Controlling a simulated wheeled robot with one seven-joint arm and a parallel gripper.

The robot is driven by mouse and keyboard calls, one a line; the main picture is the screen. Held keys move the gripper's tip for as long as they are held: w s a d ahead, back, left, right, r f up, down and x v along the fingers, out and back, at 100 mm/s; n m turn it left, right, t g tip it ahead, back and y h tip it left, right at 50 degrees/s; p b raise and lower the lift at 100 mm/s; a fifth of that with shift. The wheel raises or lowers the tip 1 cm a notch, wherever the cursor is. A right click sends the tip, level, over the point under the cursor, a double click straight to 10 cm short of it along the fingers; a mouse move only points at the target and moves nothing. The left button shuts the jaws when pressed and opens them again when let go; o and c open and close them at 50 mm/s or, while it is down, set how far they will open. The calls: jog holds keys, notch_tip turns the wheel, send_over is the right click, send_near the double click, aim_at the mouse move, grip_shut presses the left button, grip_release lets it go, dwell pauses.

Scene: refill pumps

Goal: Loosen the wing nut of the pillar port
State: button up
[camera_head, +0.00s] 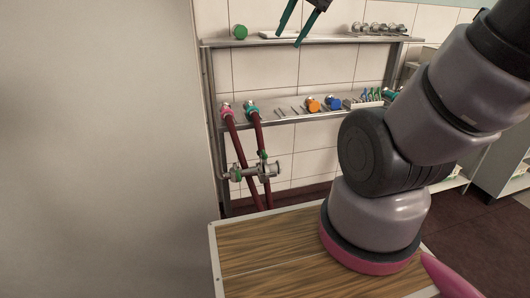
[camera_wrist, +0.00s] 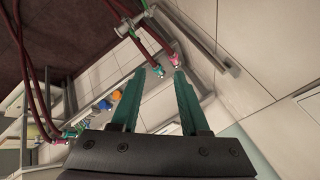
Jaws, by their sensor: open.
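A steel pipe fitting (camera_head: 250,172) with side branches and green parts is in the left-middle of the head view, by two dark red hoses. It is partly seen at the top of the wrist view (camera_wrist: 128,27). I cannot make out which part is the wing nut; it is too small. My gripper (camera_head: 287,38) is at the top of the head view, above the upper shelf in the picture and well apart from the fitting. Its two teal fingers are apart with nothing between them, as the wrist view (camera_wrist: 160,70) also shows.
A pink-ended hose (camera_head: 226,110) and a teal-ended hose (camera_head: 251,109) hang at the lower shelf (camera_head: 290,116). Orange and blue caps and small tools lie on it. The upper shelf (camera_head: 330,41) holds a green cap (camera_head: 239,32) and steel fittings. A plain wall fills the left.

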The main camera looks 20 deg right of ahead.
jog(key=w+a+f+m, duration=0.1)
jog(key=w+f+m, duration=0.5)
jog(key=w, duration=0.5)
jog(key=m+g+h, duration=0.2)
jog(key=m+g, duration=0.1)
jog(key=m, duration=1.9)
send_over(265, 152)
jog(key=s, duration=0.5)
notch_tip(265, 152, down, 34)
jog(key=shift+t, duration=0.3)
jog(key=x, duration=1)
jog(key=shift+w+d+f, duration=0.1)
jog(key=shift+w+f, duration=0.05)
jog(key=shift+w, duration=0.1)
grip_shut()
